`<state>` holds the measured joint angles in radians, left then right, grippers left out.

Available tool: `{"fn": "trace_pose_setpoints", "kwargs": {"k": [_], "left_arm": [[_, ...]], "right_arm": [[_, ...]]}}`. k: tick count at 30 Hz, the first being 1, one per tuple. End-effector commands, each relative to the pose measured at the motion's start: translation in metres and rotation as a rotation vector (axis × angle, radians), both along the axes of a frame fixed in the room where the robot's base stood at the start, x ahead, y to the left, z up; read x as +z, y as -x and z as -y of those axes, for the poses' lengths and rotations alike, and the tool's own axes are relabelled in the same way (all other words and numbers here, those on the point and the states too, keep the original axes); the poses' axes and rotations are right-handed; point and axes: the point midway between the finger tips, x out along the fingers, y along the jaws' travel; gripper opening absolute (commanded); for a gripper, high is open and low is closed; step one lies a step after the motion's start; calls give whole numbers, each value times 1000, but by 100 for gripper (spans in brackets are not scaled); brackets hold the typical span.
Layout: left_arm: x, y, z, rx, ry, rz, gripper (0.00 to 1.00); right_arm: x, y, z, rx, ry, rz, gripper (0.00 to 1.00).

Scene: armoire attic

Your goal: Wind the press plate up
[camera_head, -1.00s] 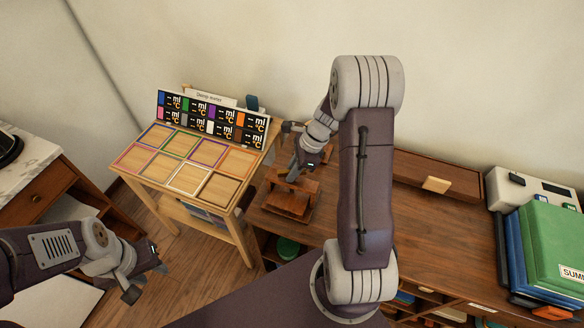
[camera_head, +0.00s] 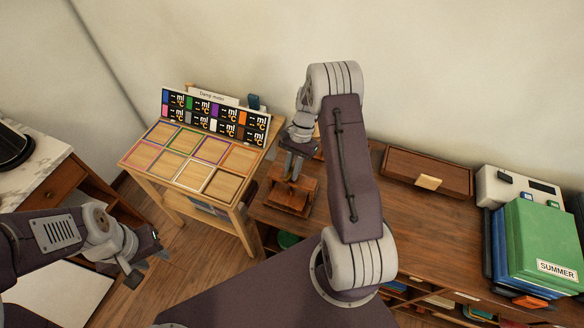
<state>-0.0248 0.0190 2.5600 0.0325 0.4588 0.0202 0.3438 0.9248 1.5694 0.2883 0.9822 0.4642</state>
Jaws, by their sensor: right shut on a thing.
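A small wooden press (camera_head: 288,197) stands at the left end of the brown desk. Its press plate cannot be told apart clearly from the rest of its frame. My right gripper (camera_head: 291,172) reaches down from above onto the top of the press and is shut on a part there, which looks like its handle. The gripper and wrist hide much of the press's upper part. My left gripper (camera_head: 146,266) hangs low at the left, over the floor, away from the press. Its two fingers are apart and nothing shows between them.
A slanted wooden stand (camera_head: 197,163) with coloured frames and a label board is left of the press. A drawer box (camera_head: 428,174), a white device (camera_head: 519,186) and a green SUMMER binder (camera_head: 543,236) are on the desk's right. The desk's middle is partly hidden by my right arm.

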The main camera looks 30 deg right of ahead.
Motion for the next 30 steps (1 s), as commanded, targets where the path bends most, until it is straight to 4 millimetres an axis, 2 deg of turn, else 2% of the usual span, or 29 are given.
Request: {"fn": "trace_pose_setpoints", "kwargs": {"k": [30], "left_arm": [[21, 0, 0, 0, 0, 0, 36]], "right_arm": [[0, 0, -1, 965, -1, -1, 0]]}}
